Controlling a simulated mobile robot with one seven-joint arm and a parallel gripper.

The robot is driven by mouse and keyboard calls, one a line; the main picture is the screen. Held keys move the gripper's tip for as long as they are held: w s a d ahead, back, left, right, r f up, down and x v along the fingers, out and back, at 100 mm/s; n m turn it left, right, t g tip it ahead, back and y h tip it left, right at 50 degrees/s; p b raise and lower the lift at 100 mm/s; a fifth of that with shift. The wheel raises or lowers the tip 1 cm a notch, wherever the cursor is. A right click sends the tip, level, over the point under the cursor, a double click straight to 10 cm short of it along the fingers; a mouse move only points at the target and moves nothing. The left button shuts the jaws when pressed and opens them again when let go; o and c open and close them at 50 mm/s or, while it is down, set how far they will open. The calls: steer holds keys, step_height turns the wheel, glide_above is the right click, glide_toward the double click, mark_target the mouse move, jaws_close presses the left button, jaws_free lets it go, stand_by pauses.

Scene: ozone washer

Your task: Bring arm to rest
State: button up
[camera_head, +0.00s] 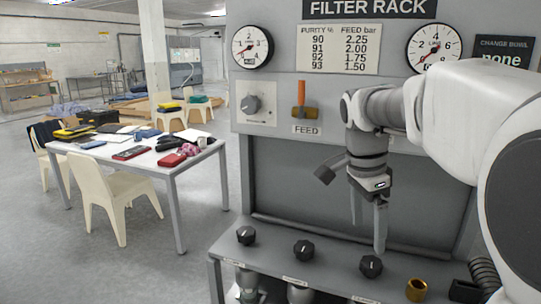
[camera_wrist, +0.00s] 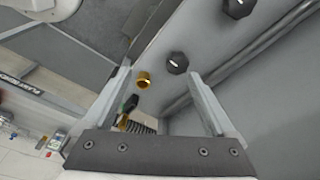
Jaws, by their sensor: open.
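My gripper (camera_head: 367,237) hangs from my white and grey arm in front of the filter rack's recessed panel (camera_head: 290,180). Its fingers point down above the rack's lower ledge (camera_head: 335,272), near the right black knob (camera_head: 371,266). The fingers are apart, with nothing between them. In the wrist view, my gripper (camera_wrist: 158,72) is spread open, with a black knob (camera_wrist: 178,63) and a brass ring (camera_wrist: 143,79) beyond the fingers. I cannot tell whether a fingertip touches the knob.
Two more black knobs (camera_head: 303,250) (camera_head: 246,235) stand along the ledge, and a brass fitting (camera_head: 416,289) is at its right. An orange-handled feed valve (camera_head: 301,98) and gauges (camera_head: 252,47) are above. A cluttered table (camera_head: 175,169) with chairs stands left; open floor lies between.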

steer(key=s+a+f+n+t+y, duration=0.1)
steer(key=s+a+f+n+t, duration=0.1)
steer(key=s+n, duration=0.6)
steer(key=s+a+f+n+t, duration=0.2)
steer(key=s+n+t, duration=0.1)
steer(key=s+n, duration=0.5)
steer(key=shift+s+a+y, duration=0.35)
steer(key=shift+s+y, duration=0.05)
steer(key=shift+s, duration=0.4)
steer(key=shift+f, duration=0.1)
steer(key=c, duration=0.7)
steer(key=shift+o, duration=0.2)
steer(key=shift+d, duration=0.2)
